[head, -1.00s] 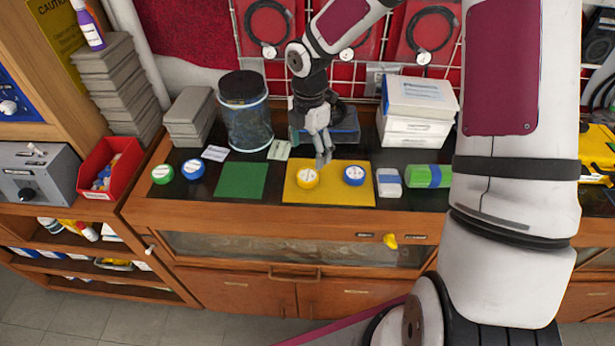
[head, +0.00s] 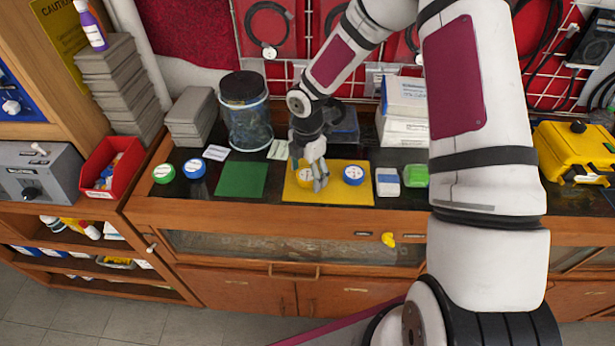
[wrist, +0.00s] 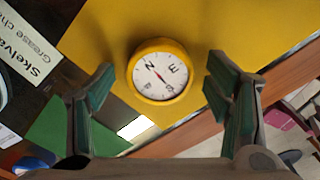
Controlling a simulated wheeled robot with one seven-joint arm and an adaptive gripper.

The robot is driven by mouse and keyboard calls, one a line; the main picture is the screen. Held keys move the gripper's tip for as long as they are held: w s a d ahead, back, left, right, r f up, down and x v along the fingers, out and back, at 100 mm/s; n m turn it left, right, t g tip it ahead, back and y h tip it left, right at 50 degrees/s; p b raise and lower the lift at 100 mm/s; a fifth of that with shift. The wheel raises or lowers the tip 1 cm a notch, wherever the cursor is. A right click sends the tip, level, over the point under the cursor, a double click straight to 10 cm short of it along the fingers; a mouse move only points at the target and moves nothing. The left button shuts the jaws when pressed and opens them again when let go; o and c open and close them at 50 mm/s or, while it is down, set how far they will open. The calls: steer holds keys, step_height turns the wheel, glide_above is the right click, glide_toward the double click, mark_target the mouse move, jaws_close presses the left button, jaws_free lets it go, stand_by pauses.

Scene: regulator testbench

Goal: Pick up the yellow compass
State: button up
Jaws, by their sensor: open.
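The yellow compass (wrist: 160,71) lies face up on the yellow mat (wrist: 225,30), its white dial and needle visible in the wrist view. In the head view the compass (head: 304,175) is partly hidden by my gripper (head: 314,184). My gripper (wrist: 160,95) is open and empty, above the mat. In the wrist view the compass appears between the two fingers and a little beyond their tips. I see no finger touching it.
A blue compass (head: 353,175) sits on the same mat, just right of the yellow one. A green mat (head: 241,180), another blue compass (head: 194,168) and a green one (head: 163,173) lie to the left. White boxes (head: 404,112) stand behind right.

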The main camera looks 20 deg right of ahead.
steer(key=c, duration=1.2)
steer(key=shift+c, duration=0.2)
steer(key=shift+r, duration=0.2)
